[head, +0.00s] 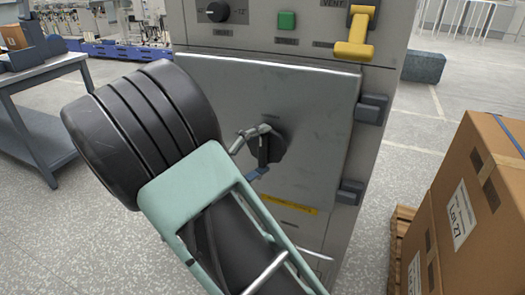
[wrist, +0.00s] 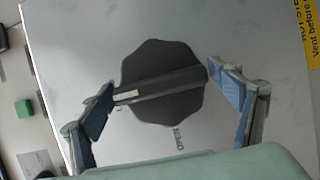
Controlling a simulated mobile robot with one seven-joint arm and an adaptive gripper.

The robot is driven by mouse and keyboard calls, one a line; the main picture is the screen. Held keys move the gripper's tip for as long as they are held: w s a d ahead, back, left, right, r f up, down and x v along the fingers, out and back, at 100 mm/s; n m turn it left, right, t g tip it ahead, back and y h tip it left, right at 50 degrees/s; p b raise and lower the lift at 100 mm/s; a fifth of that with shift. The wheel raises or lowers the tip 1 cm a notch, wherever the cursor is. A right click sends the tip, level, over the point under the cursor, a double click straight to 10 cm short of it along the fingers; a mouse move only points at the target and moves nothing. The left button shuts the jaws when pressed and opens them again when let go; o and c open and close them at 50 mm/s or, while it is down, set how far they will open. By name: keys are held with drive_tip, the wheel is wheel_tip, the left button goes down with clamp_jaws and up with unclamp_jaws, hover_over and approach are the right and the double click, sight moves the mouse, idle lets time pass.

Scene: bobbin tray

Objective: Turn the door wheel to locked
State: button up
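The door wheel (wrist: 165,82) is a dark, lobed knob with a straight bar across its face, on the grey cabinet door (head: 315,110). In the wrist view the bar lies slightly tilted, with a pale mark at its left end. The word OPEN is printed on the door just below the wheel; I see no other position word clearly. My gripper (wrist: 161,78) has its blue-padded fingers spread, one near each end of the bar. I cannot tell whether they touch it. In the head view my gripper (head: 258,152) is at the wheel and partly hides it.
Above the door are a black dial (head: 217,11), a green button (head: 286,20) and a yellow lever (head: 357,35). Dark hinges (head: 371,108) line the door's right edge. Cardboard boxes (head: 480,215) stand at the right. A grey bench (head: 45,90) stands at the left.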

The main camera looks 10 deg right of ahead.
drive_tip(key=shift+o, duration=0.7)
drive_tip(key=v, duration=1.2)
drive_tip(key=shift+a, duration=0.1)
